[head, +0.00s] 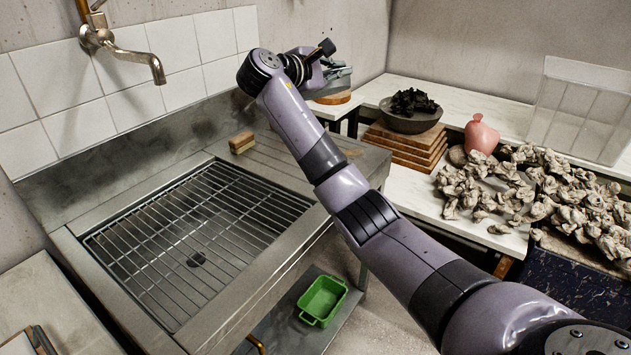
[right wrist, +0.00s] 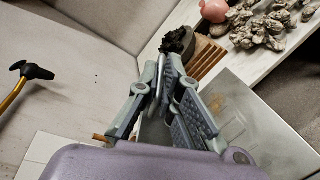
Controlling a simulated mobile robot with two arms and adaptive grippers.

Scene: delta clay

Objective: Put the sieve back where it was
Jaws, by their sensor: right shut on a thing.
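My right gripper (head: 338,74) is at the back of the scene, beyond the far right end of the sink, above a low white surface. In the right wrist view its fingers (right wrist: 163,72) are closed together on a thin, pale grey rim. I take this for the sieve's edge (right wrist: 155,84), but the fingers and my wrist hide most of it. In the head view a round wooden piece (head: 334,98) shows just below the gripper; I cannot tell whether it touches what is held. My left gripper is out of view.
The steel sink has a wire grid (head: 195,235) and a sponge (head: 242,142) at its back edge. A green basin (head: 323,299) sits low in front. Right stand a dark bowl (head: 410,120) on wooden boards (head: 405,147), a pink vase (head: 481,134) and many clay lumps (head: 560,195).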

